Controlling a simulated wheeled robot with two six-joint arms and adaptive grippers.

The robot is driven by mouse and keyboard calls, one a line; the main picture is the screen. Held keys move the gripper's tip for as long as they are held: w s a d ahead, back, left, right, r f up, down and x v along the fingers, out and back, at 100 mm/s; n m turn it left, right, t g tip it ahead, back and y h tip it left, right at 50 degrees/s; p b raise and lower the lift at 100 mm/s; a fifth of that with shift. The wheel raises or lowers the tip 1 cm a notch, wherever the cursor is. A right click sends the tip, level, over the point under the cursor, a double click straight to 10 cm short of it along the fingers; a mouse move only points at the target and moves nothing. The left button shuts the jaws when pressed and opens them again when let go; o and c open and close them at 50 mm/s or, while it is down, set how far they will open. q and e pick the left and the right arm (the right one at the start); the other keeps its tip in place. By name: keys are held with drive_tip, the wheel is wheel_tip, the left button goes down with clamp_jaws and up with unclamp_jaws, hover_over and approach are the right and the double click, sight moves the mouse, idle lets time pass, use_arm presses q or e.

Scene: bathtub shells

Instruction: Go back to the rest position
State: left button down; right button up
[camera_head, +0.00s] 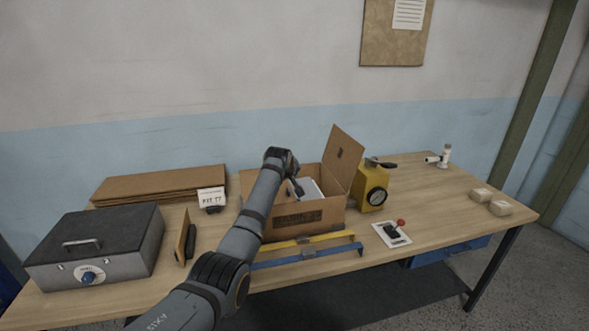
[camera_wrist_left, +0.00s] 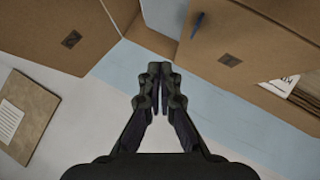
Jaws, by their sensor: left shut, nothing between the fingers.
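My left arm comes in from the lower left in the head view, and its gripper (camera_head: 297,188) hangs over the open cardboard box (camera_head: 318,219). In the left wrist view the gripper (camera_wrist_left: 159,72) has its fingers together and empty. Cardboard panels of the box (camera_wrist_left: 255,68) show on both sides beyond the fingertips. A white item (camera_head: 309,188) lies inside the box, partly hidden by the gripper. My right gripper is not in view.
A grey metal case (camera_head: 130,258) stands at the left of the wooden table (camera_head: 430,200). A yellow device (camera_head: 368,188) stands right of the box. A yellow bar and a blue bar (camera_head: 310,253) lie before it. Flat cardboard (camera_head: 165,182) lies behind; the table's right part is mostly clear.

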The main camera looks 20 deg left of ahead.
use_arm(q)
drive_tip(key=s+d+r, duration=0.1)
drive_tip(key=s+d+r+b, duration=0.1)
drive_tip(key=s+r, duration=0.1)
drive_tip(key=shift+s+r, duration=0.1)
drive_tip(key=shift+r, duration=0.2)
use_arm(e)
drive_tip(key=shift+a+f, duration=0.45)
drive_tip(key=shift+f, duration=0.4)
